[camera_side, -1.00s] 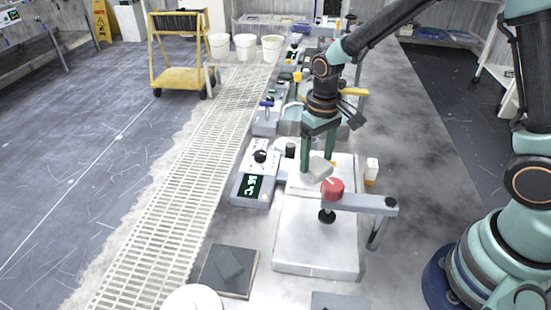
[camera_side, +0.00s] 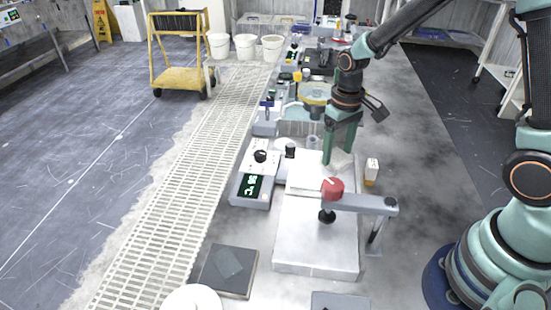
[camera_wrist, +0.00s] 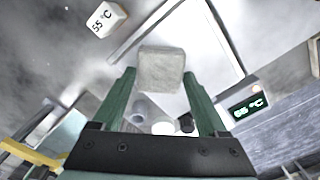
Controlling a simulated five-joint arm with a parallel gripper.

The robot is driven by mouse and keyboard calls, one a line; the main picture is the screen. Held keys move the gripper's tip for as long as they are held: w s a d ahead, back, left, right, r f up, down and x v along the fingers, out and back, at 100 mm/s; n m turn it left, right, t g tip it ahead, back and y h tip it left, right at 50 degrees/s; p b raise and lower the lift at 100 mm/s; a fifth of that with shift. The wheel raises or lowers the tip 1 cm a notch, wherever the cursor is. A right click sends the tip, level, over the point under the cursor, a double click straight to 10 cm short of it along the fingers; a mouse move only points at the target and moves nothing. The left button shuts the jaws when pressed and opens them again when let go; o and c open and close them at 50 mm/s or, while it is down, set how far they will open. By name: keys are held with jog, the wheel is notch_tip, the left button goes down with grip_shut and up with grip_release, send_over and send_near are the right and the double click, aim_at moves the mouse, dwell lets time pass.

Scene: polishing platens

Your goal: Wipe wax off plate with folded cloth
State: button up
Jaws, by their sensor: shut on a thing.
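My gripper (camera_side: 339,161) is over the far right part of the white plate (camera_side: 300,240), behind the red knob. It is shut on a pale grey folded cloth (camera_wrist: 161,70); the wrist view shows the cloth between the two green fingers (camera_wrist: 158,90). In the side view the cloth is a pale patch at the fingertips and blends with the plate. The plate also shows in the wrist view (camera_wrist: 215,45) behind the cloth. I cannot tell whether the cloth touches the plate. No wax can be made out clearly on the plate.
A red knob (camera_side: 332,188) on a grey arm (camera_side: 365,203) stands over the plate's middle. A control box (camera_side: 255,184) with a lit display is at its left. A dark pad (camera_side: 225,275) lies at front left.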

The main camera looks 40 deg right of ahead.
jog(key=w+a, duration=0.2)
jog(key=a, duration=0.1)
jog(key=shift+w, duration=0.4)
jog(key=shift+s+d, duration=1.75)
jog(key=shift+w+a, duration=1.95)
jog(key=shift+a, duration=0.05)
jog(key=shift+s+d, duration=1.9)
jog(key=shift+d, duration=0.05)
notch_tip(320, 180, up, 8)
jog(key=shift+a+r, duration=0.1)
